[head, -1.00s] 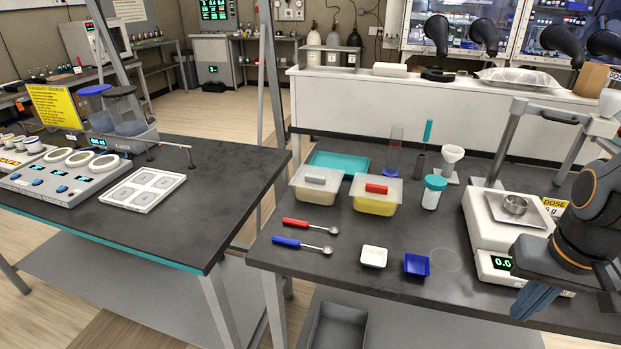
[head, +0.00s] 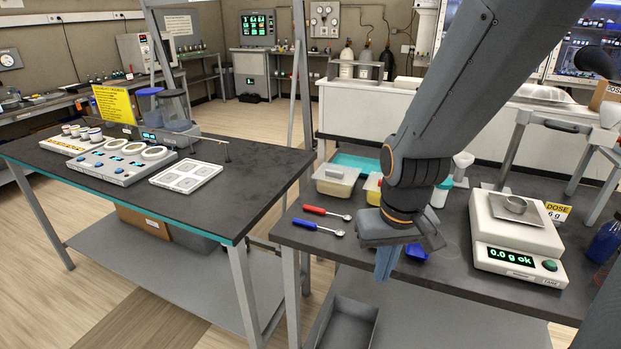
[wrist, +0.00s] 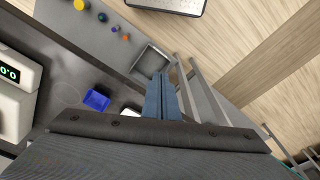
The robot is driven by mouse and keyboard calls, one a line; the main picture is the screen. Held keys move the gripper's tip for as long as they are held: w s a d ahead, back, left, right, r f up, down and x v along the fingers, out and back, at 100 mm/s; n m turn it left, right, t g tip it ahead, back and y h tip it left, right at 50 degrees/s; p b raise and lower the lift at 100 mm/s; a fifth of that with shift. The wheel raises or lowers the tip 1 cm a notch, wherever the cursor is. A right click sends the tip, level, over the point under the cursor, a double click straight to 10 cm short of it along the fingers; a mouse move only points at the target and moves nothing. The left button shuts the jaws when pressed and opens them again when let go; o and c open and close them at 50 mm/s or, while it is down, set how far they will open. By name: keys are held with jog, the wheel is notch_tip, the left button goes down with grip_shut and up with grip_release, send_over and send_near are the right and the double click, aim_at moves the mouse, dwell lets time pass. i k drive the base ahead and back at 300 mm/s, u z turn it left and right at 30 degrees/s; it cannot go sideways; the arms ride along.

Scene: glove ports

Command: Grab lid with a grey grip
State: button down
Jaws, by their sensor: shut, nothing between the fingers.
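The lid with a grey grip (head: 334,173) sits on a pale tub (head: 335,187) near the left back of the right-hand table in the head view. A second tub with yellow contents (head: 373,189) stands to its right, mostly hidden behind my arm; the grip on its lid is hidden. My gripper (head: 386,264) points down near the table's front edge, apart from the lid and lower right of it in the picture. Its blue fingers (wrist: 160,97) are shut and empty. The lid cannot be made out in the wrist view.
Red-handled (head: 327,212) and blue-handled (head: 318,227) spoons lie in front of the tub. A blue dish (head: 416,251) is beside my gripper. A scale (head: 517,240) stands to the right. A grey bin (head: 347,322) sits below on the shelf.

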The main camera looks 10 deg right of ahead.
aim_at(329, 172)
jog(key=u, duration=1.05)
jog(key=i, duration=0.4)
jog(key=z, duration=0.95)
jog(key=i, duration=0.45)
jog(key=u, duration=0.05)
